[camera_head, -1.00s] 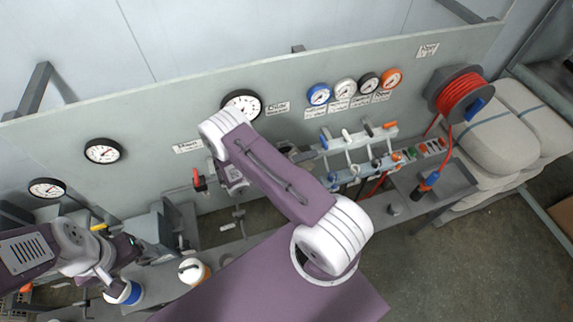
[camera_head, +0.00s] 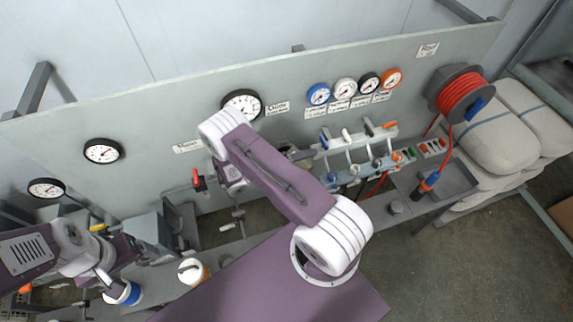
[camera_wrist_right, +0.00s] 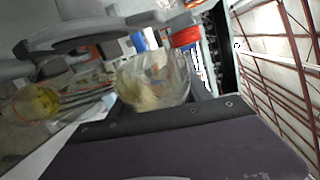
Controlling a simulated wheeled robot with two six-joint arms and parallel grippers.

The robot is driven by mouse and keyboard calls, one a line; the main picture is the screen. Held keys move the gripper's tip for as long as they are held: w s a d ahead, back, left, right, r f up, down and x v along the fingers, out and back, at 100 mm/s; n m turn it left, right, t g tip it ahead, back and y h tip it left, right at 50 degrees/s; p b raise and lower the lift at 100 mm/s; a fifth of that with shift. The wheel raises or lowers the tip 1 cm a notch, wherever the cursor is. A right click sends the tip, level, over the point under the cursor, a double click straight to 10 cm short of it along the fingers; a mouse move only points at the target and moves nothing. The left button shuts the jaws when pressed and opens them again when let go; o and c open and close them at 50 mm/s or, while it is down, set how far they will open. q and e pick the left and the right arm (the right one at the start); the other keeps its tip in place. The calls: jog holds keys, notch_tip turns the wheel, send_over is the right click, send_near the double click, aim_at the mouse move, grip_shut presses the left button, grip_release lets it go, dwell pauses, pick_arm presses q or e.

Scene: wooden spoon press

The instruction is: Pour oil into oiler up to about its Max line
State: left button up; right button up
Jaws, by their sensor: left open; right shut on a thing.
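In the right wrist view a clear, rounded vessel (camera_wrist_right: 153,82) with a pale yellowish tint sits right in front of my right gripper, which is shut on it. This view is rolled strongly sideways. A yellow, see-through part (camera_wrist_right: 32,104), like oil in a glass, shows at its left; I cannot tell surely whether it is the oiler. In the head view my right gripper (camera_head: 233,180) is mostly hidden behind my own arm, near the panel. My left gripper (camera_head: 113,272) is open at the lower left, by a blue-and-white container (camera_head: 127,293). The Max line cannot be made out.
A white-and-orange container (camera_head: 193,270) stands on the bench. Several gauges, including a large black-rimmed one (camera_head: 242,103), line the panel. A rack with hanging tools (camera_head: 358,150) and a red hose reel (camera_head: 460,97) are to the right. Open floor lies at the lower right.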

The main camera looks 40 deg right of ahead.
dwell(0.4)
jog(key=shift+s+r+m+p, duration=0.15)
jog(key=shift+m+p, duration=0.15)
jog(key=shift+p, duration=0.3)
jog(key=shift+s+f+m+t+y, duration=0.1)
jog(key=shift+f+m+t+y, duration=0.4)
jog(key=shift+f+m+t, duration=0.3)
jog(key=shift+r+m+p, duration=0.35)
jog(key=shift+m+p, duration=0.3)
jog(key=shift+m, duration=0.05)
jog(key=shift+f, duration=0.2)
